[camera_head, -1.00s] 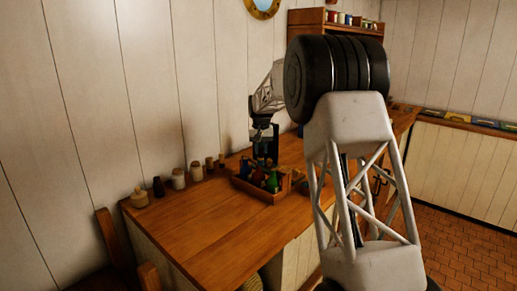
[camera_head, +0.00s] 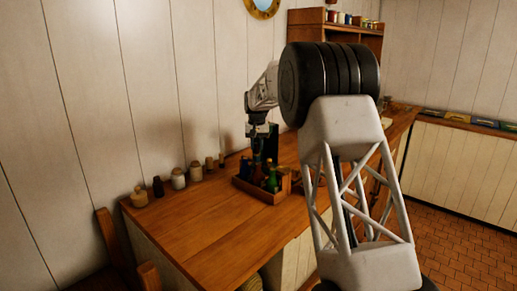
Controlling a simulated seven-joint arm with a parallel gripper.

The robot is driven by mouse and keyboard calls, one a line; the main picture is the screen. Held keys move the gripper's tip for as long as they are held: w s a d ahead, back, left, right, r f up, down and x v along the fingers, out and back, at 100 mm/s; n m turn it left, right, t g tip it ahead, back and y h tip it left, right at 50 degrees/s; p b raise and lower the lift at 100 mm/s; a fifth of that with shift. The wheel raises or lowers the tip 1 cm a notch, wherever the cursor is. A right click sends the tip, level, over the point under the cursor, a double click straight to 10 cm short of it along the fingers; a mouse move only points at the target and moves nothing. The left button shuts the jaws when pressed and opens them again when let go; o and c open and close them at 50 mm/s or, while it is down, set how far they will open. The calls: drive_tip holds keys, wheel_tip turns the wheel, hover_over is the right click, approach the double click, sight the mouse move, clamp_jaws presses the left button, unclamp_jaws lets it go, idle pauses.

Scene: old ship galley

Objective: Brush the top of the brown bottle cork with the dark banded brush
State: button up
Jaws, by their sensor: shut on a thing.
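My gripper (camera_head: 262,146) is above the wooden bottle crate (camera_head: 264,195) on the counter, pointing down. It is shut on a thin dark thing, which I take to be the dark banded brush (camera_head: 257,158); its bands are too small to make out. The brush's lower end hangs just over or among the bottles. A green bottle (camera_head: 272,181) stands at the crate's front right, and a blue bottle (camera_head: 245,168) at its left. A brownish bottle (camera_head: 257,173) seems to stand between them. Its cork is not distinct, and I cannot tell whether the brush touches it.
Several small jars and bottles, among them a pale jar (camera_head: 178,179), stand in a row along the wall at the left. The wooden counter (camera_head: 195,225) is clear in front of them. A chair (camera_head: 110,235) stands at the left end. A shelf (camera_head: 340,32) hangs behind my arm.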

drive_tip(key=shift+r, duration=3.45)
drive_tip(key=s+d+f+n, duration=0.1)
drive_tip(key=s+d+f, duration=0.4)
drive_tip(key=s, duration=0.4)
drive_tip(key=s+d+f+n, duration=0.1)
drive_tip(key=s+d+f, duration=0.4)
drive_tip(key=s, duration=0.4)
drive_tip(key=s+d+f+n, duration=0.1)
drive_tip(key=s+d+f, duration=0.3)
drive_tip(key=s, duration=0.5)
wheel_tip(320, 180, down, 2)
drive_tip(key=shift+d+f, duration=0.1)
drive_tip(key=shift+d, duration=0.3)
drive_tip(key=w+f, duration=0.1)
drive_tip(key=w, duration=1.5)
drive_tip(key=shift+d+f, duration=0.15)
drive_tip(key=shift+f, duration=0.1)
drive_tip(key=shift+f, duration=0.1)
